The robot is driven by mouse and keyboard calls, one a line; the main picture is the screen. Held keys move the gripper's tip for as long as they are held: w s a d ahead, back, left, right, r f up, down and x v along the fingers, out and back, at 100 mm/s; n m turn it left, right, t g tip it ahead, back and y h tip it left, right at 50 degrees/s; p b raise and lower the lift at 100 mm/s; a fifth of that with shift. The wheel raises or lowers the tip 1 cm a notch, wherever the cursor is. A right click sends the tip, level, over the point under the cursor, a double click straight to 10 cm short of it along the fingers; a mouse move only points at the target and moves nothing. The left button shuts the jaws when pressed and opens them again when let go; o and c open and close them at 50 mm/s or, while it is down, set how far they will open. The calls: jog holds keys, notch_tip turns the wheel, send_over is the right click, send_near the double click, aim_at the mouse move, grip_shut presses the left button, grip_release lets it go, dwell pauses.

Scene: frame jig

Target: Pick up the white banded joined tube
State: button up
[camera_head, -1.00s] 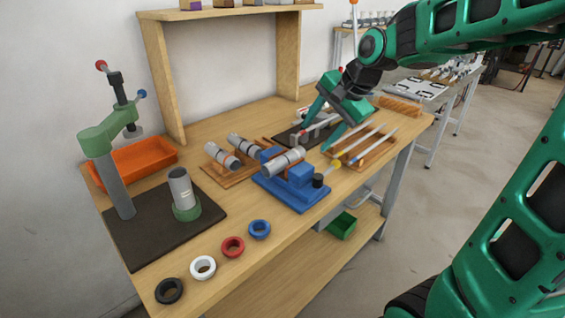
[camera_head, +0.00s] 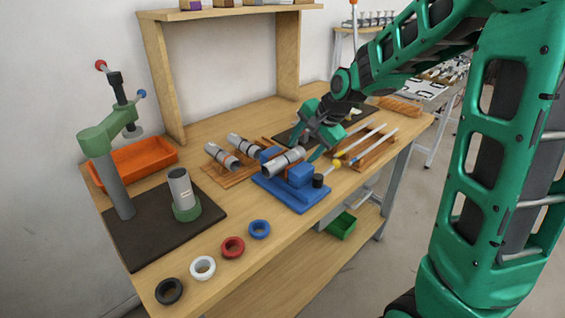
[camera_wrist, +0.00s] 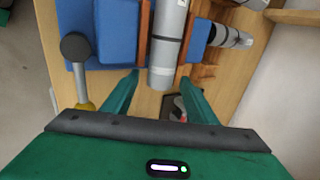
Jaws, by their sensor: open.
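A pale grey joined tube (camera_head: 283,163) with a dark seam around it lies in the blue jig (camera_head: 292,192). It also shows in the wrist view (camera_wrist: 167,40), its near end in line with the space between my fingers. My gripper (camera_head: 308,152) is open just behind the tube's right end; in the wrist view its fingers (camera_wrist: 158,84) stand either side of it, with no clear contact. Two more grey tubes, one at the left (camera_head: 221,155) and one behind (camera_head: 243,146), lie on a wooden rack. I cannot tell surely which tube bears the white band.
A green press (camera_head: 118,170) and a grey upright tube (camera_head: 181,187) in a green ring stand on a dark mat. Several coloured rings, including a white one (camera_head: 202,267), lie along the front edge. A rack of thin rods (camera_head: 366,148) is right of the jig.

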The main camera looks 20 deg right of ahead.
jog(key=c, duration=1.2)
grip_shut()
jog(key=shift+r, duration=0.1)
